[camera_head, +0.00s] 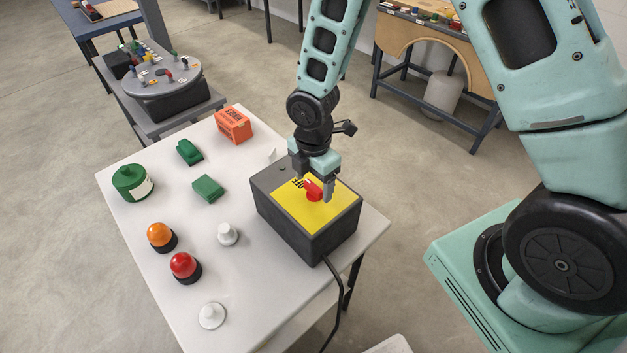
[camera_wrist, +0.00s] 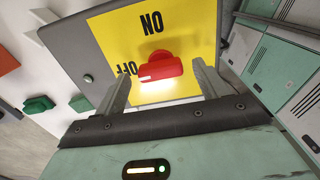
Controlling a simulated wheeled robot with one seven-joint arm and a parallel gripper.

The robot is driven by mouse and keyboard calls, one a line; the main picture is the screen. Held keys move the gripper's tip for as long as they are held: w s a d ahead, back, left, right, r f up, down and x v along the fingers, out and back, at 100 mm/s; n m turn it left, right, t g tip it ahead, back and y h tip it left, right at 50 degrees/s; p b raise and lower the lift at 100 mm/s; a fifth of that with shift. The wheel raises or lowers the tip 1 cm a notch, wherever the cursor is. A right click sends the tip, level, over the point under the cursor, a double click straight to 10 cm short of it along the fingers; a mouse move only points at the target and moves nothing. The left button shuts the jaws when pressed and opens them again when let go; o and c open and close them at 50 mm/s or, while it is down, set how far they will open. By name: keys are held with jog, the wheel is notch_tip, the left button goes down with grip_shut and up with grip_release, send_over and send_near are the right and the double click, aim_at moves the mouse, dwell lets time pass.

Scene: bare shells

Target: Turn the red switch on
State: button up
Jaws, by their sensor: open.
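The red switch (camera_head: 314,191) is a rotary knob on the yellow plate (camera_head: 292,208) atop a dark grey box (camera_head: 282,222). In the wrist view, the red switch (camera_wrist: 162,68) has a white mark at its left end, on the side of the "OFF" label (camera_wrist: 127,70). The "ON" label (camera_wrist: 152,23) is clear of the knob; it cannot be made out in the head view. My gripper (camera_head: 313,180) is over the box, pointing down. In the wrist view, my gripper (camera_wrist: 160,71) is open, with one finger on each side of the knob and gaps showing.
The white table (camera_head: 150,210) also holds a red dome lamp (camera_head: 184,265), an orange dome lamp (camera_head: 159,235), green blocks (camera_head: 208,188), a green round container (camera_head: 131,181) and an orange box (camera_head: 234,124). A black cable (camera_head: 338,290) leaves the box's front.

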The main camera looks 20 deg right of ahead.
jog(key=shift+f, duration=0.45)
jog(key=c, duration=1)
